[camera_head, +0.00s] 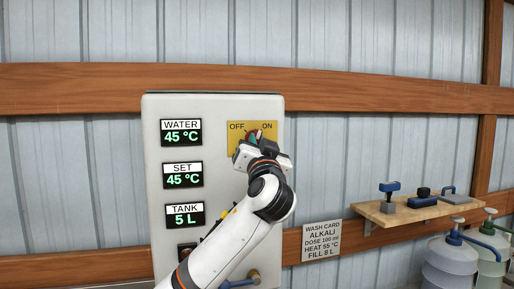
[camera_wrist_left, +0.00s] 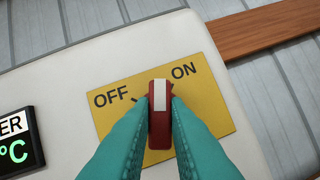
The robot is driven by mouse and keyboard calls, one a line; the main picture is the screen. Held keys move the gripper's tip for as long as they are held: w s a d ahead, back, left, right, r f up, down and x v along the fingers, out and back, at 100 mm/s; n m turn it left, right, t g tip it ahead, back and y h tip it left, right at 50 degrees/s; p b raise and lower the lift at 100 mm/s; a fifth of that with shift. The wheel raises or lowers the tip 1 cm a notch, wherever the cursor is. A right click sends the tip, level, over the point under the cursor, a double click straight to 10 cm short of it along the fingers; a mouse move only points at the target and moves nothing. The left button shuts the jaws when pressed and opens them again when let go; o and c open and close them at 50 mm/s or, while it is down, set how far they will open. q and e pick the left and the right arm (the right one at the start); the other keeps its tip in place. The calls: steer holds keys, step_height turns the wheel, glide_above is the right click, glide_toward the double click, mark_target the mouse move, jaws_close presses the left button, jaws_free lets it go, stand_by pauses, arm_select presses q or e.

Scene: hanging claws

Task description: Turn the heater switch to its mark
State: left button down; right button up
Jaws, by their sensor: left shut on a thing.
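The heater switch is a red knob with a white stripe (camera_wrist_left: 160,97), set on a yellow plate (camera_wrist_left: 216,108) marked OFF at left and ON at right. In the head view the plate (camera_head: 236,141) is at the upper right of a pale control box (camera_head: 220,105). My left gripper (camera_wrist_left: 158,112) is shut on the red switch, with teal fingers on both sides of it. Its stripe points between the two words, leaning a little toward ON relative to the plate. A short black mark shows beside OFF. My left gripper (camera_head: 256,138) largely hides the switch in the head view.
Displays read WATER 45 °C (camera_head: 181,132), SET 45 °C (camera_head: 182,175) and TANK 5 L (camera_head: 184,215). My left arm covers the box's lower right. A wash card (camera_head: 322,241) reads HEAT 55 °C, FILL 8 L. A wooden shelf (camera_head: 405,213) with tools and pump jugs (camera_head: 450,262) stand right.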

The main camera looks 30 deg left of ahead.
arm_select(q)
steer(key=n+g+y+b, duration=0.1)
steer(key=n+b, duration=0.2)
steer(key=n+g+y+b, duration=0.1)
steer(key=n+b, duration=0.2)
steer(key=n+g+y+b, duration=0.1)
steer(key=n+b, duration=0.2)
steer(key=shift+w+d+f+g+y, duration=0.25)
steer(key=shift+f+g+y, duration=0.05)
steer(key=n+g, duration=0.1)
steer(key=n, duration=0.1)
steer(key=n+b, duration=0.1)
steer(key=n, duration=0.1)
steer(key=shift+r+g+y+b, duration=0.2)
steer(key=shift+g+y+b, duration=0.1)
steer(key=shift+g, duration=0.1)
steer(key=shift+r+n+g+y, duration=0.15)
steer(key=shift+n+g, duration=0.55)
steer(key=shift+n, duration=0.65)
steer(key=shift+r+n+g+y, duration=0.15)
steer(key=shift+n+g, duration=0.55)
steer(key=shift+n, duration=0.65)
steer(key=shift+f, duration=0.1)
steer(key=c, duration=1.4)
jaws_free()
